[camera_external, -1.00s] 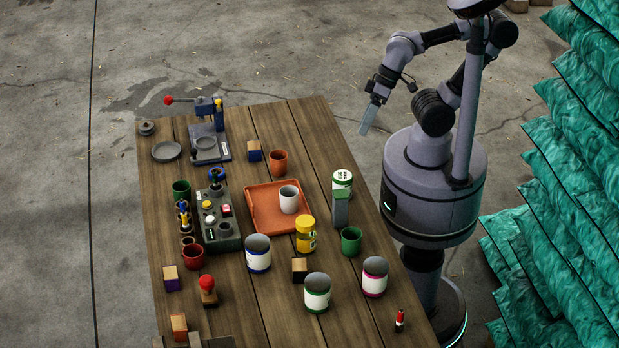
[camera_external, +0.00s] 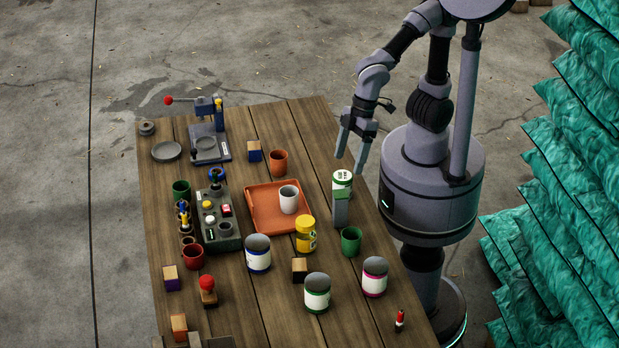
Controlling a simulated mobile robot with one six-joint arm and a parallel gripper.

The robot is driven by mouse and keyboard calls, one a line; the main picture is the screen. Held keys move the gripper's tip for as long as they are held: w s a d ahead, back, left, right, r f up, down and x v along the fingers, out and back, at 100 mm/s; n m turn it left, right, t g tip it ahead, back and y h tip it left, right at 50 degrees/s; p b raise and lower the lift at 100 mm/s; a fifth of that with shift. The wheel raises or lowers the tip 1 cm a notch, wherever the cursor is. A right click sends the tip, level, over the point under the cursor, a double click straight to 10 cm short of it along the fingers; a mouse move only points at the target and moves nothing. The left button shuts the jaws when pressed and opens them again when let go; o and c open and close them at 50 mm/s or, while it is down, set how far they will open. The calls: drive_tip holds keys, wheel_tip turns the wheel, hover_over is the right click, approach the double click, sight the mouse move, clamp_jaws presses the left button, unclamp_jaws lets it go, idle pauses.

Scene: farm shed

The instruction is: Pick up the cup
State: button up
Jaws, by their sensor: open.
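Several cups stand on the wooden table, and I cannot tell which one the task names. A white cup (camera_external: 289,199) stands upright on the orange tray (camera_external: 262,228). An orange-brown cup (camera_external: 278,163) stands on the bare wood behind the tray. A green cup (camera_external: 351,241) is at the right, near the table's edge. Another green cup (camera_external: 181,190) and a red cup (camera_external: 194,257) are at the left.
Paint cans (camera_external: 258,254) and a small block (camera_external: 299,270) are in front. A control box (camera_external: 219,220) and a press (camera_external: 208,140) are at left. The table's back right corner is clear.

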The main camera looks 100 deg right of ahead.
drive_tip(key=a+f+n, duration=0.3)
drive_tip(key=a, duration=0.6)
drive_tip(key=g+b, duration=0.1)
drive_tip(key=b, duration=0.4)
approach(347, 254)
drive_tip(key=shift+w+d+f+n+h, duration=0.15)
drive_tip(key=shift+f+n+h, duration=0.2)
drive_tip(key=shift+f, duration=0.55)
drive_tip(key=b+x, duration=0.1)
drive_tip(key=x, duration=0.1)
drive_tip(key=b+x, duration=0.2)
drive_tip(key=x, duration=0.1)
drive_tip(key=shift+f, duration=0.45)
drive_tip(key=shift+r, duration=0.15)
drive_tip(key=c, duration=1.5)
drive_tip(key=shift+r, duration=0.1)
